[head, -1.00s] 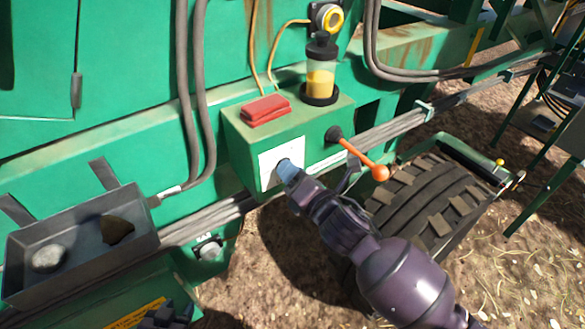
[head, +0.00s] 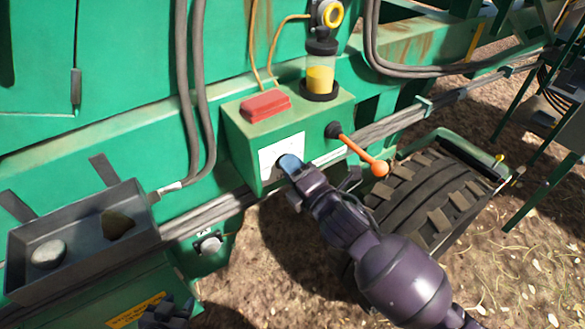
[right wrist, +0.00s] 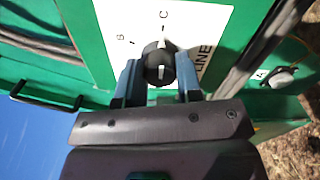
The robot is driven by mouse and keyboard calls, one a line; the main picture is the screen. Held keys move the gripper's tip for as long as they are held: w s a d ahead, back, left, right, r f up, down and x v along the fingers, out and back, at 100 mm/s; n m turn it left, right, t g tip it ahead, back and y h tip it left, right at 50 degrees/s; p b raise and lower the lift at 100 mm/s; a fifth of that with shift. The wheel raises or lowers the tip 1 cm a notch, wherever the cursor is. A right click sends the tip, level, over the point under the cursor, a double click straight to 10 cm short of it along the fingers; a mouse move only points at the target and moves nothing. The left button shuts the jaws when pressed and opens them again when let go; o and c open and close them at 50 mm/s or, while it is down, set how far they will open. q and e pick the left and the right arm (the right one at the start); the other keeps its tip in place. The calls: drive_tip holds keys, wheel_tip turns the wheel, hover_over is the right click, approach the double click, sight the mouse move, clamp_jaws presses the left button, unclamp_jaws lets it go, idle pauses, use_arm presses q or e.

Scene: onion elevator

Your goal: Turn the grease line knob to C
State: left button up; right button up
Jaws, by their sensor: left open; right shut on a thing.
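The grease line knob (right wrist: 158,62) is round and black with a white line, on a white label plate (right wrist: 109,22). In the right wrist view its white line points up towards the letter C; the letter B is up and left of it. My right gripper (right wrist: 159,80) has its two blue fingers on either side of the knob, shut on it. In the head view the right gripper (head: 288,165) covers most of the knob at the plate (head: 277,156) on the green box.
An orange-handled lever (head: 363,156) sticks out right of the plate. A red block (head: 265,106) and an amber-filled jar (head: 320,78) stand on the box. A grey tray (head: 85,267) with two stones is at left. A tyre (head: 430,205) is at right.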

drive_tip(key=o, duration=0.9)
drive_tip(key=shift+o, duration=0.2)
drive_tip(key=b+v, duration=0.1)
drive_tip(key=v, duration=1)
drive_tip(key=shift+w, duration=0.1)
